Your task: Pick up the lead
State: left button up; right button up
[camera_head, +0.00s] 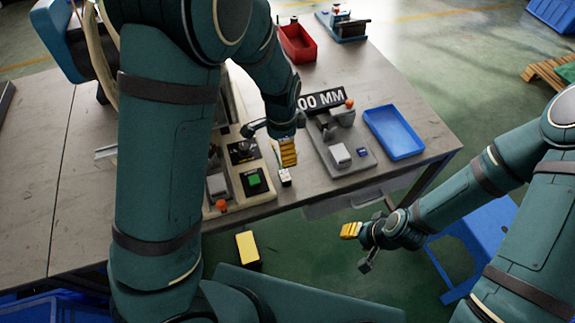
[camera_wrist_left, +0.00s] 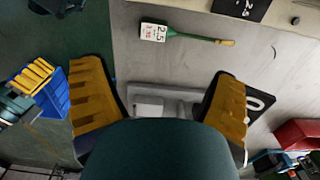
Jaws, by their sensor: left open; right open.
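The lead (camera_wrist_left: 190,37) lies on the bench in the left wrist view, a dark green strip with a white printed tag at its left end and a yellowish tip at its right. In the head view its white tag (camera_head: 284,177) shows just below the left gripper; the rest is mostly hidden. My left gripper (camera_head: 272,146) is open above the bench. Its two yellow ridged fingers show in the left wrist view (camera_wrist_left: 160,78), apart and empty, with the lead beyond them. My right gripper (camera_head: 356,248) is open and empty, off the bench's front edge.
A grey fixture (camera_head: 340,158) with a "00 MM" sign (camera_head: 322,99) stands right of the left gripper. A blue tray (camera_head: 418,148) lies further right, a red bin (camera_head: 297,43) behind. A station with a green button (camera_head: 254,180) and red knob (camera_head: 221,205) is left.

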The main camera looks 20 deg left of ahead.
aim_at(283, 176)
pick_arm(q)
jog(key=f, duration=0.2)
jog(key=f+b, duration=0.1)
jog(key=f, duration=0.5)
jog(key=shift+s+b, duration=0.4)
notch_tip(283, 176, down, 5)
jog(key=shift+d+f+b, duration=0.1)
jog(key=shift+d+b, duration=0.05)
jog(key=shift+b, duration=0.6)
pick_arm(e)
jog(key=f, duration=0.1)
jog(key=s+f, duration=0.1)
jog(key=f, duration=0.1)
jog(key=shift+f, duration=0.1)
pick_arm(q)
jog(key=shift+s, duration=0.1)
jog(key=c, duration=1.3)
jog(key=shift+o, duration=0.2)
